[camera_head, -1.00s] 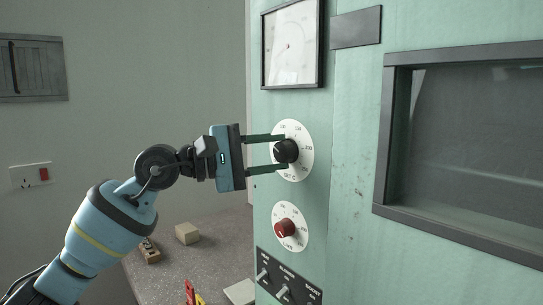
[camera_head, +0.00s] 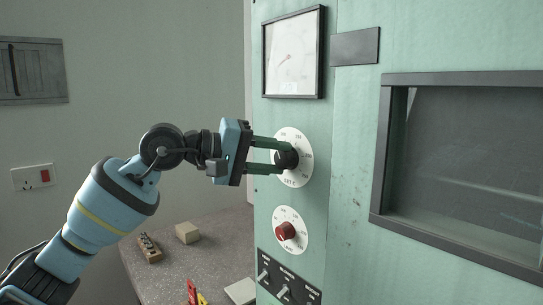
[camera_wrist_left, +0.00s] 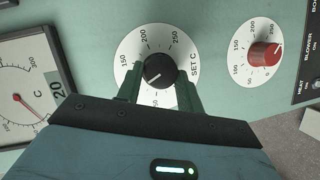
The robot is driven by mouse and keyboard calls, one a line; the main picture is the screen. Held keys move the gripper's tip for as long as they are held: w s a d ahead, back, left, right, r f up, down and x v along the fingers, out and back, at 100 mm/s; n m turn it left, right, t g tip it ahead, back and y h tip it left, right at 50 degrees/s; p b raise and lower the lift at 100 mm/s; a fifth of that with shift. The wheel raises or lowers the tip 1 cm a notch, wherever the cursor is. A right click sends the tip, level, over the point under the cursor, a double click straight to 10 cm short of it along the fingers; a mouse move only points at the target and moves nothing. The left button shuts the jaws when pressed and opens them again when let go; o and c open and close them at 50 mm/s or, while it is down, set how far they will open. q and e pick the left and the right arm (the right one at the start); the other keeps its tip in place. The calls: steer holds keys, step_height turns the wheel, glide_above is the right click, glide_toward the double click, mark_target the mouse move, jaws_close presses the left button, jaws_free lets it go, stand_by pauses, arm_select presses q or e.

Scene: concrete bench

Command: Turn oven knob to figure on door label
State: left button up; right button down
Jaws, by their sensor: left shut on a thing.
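The black oven knob (camera_head: 287,159) sits on a white round dial marked "SET C" (camera_head: 291,181) on the green oven front. My left gripper (camera_head: 279,157) reaches it from the left, with its two green fingers on either side of the knob, shut on it. In the left wrist view the black knob (camera_wrist_left: 159,71) shows a pale pointer line, and the dial (camera_wrist_left: 130,46) carries 150, 200 and 250. The fingers hide part of the dial. A dark plate (camera_head: 355,46) on the oven shows no readable figure from here. My right gripper is out of view.
A red knob (camera_head: 285,231) on its own dial sits below, above a panel of toggle switches (camera_head: 284,283). A framed gauge (camera_head: 293,52) is above. The oven window (camera_head: 470,160) is at right. Small blocks lie on the grey bench (camera_head: 200,250).

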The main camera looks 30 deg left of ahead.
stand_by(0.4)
arm_select(q)
steer(key=o, duration=1)
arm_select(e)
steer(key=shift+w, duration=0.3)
arm_select(q)
steer(key=shift+a, duration=0.1)
steer(key=shift+s+a, duration=0.3)
steer(key=b+v, duration=0.2)
steer(key=v, duration=0.4)
steer(key=shift+s+a+r, duration=0.15)
steer(key=shift+s+r, duration=0.05)
steer(key=shift+s, duration=0.15)
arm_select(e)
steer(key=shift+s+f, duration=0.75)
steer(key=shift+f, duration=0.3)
